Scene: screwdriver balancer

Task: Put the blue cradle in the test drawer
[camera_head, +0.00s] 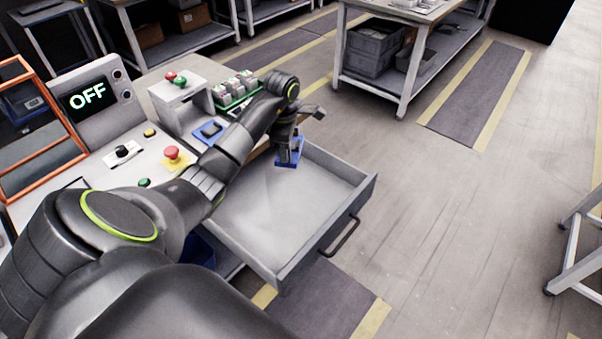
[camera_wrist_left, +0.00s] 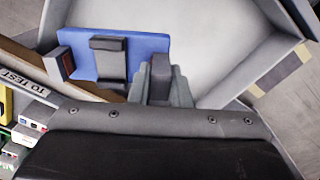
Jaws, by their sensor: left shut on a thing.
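The blue cradle (camera_head: 288,157) is held in my left gripper (camera_head: 291,143), above the back part of the open drawer (camera_head: 350,197). The left wrist view shows the cradle's blue plate (camera_wrist_left: 150,45) with dark grey blocks on it, and my left gripper (camera_wrist_left: 158,80) is shut at its right end. The drawer's pale inside (camera_wrist_left: 215,35) lies beyond the cradle there. In the head view the drawer is pulled out and looks empty, though my arm hides part of its left side. My right gripper is not in view.
The bench top carries a screen reading OFF (camera_head: 88,95), a red button (camera_head: 172,153) on yellow, another blue piece (camera_head: 208,130) and a green tray (camera_head: 240,90) of small parts. The drawer's front handle (camera_head: 341,238) sticks out over open floor.

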